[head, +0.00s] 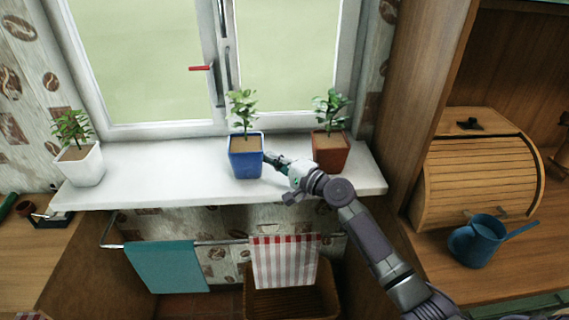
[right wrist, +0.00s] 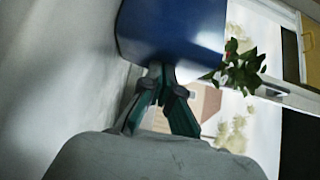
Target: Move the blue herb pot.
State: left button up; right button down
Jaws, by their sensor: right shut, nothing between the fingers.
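The blue herb pot (head: 246,160) stands upright on the white windowsill (head: 140,180), between a white pot and a terracotta pot, with a leafy green plant in it. My right gripper (head: 270,157) is at the pot's right side, low above the sill, its fingers shut and empty. In the right wrist view the blue pot (right wrist: 172,28) fills the top middle, and the closed fingertips (right wrist: 160,72) are at its wall. I cannot tell for certain whether they touch it. My left gripper is in neither view.
A terracotta pot (head: 330,153) stands just right of my right gripper. A white pot (head: 81,166) is at the sill's left end, with bare sill between it and the blue pot. Towels (head: 168,267) hang below. A bread box (head: 475,178) and blue watering can (head: 478,241) are at right.

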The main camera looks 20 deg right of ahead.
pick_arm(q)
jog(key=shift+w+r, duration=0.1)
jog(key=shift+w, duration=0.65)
pick_arm(e)
jog(key=shift+w+a, duration=0.15)
jog(key=shift+w, duration=0.15)
